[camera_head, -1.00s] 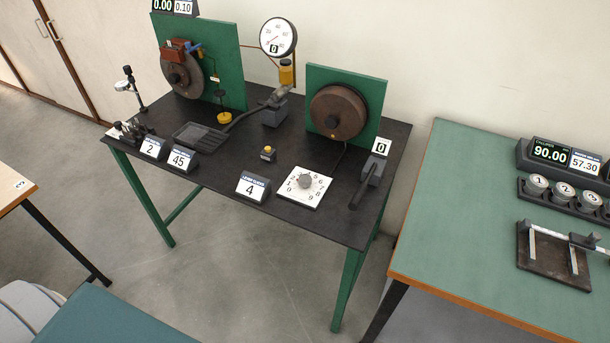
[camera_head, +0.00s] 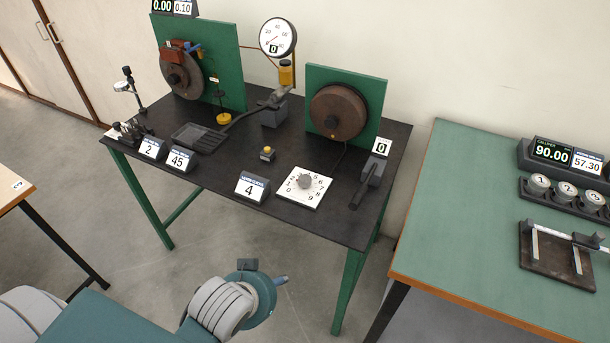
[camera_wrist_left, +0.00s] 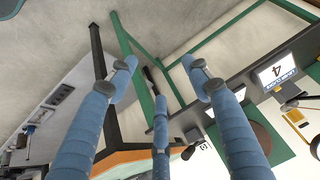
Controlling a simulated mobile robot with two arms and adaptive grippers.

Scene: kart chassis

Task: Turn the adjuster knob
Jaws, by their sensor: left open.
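A grey round knob (camera_head: 305,181) sits on a white numbered dial plate (camera_head: 318,198) near the front edge of the black table. A yellow knob (camera_head: 223,118) sits on the table below the left disc's green panel. I cannot tell for certain which is the adjuster knob. My left gripper (camera_wrist_left: 160,75) is open and empty in the left wrist view, its blue fingers spread. In the head view my left wrist is in front of the table, with one blue fingertip (camera_head: 281,281) showing, apart from both knobs. My right gripper is not in view.
A small yellow button (camera_head: 267,153) stands behind the signs. A green-topped table (camera_head: 460,245) stands at the right.

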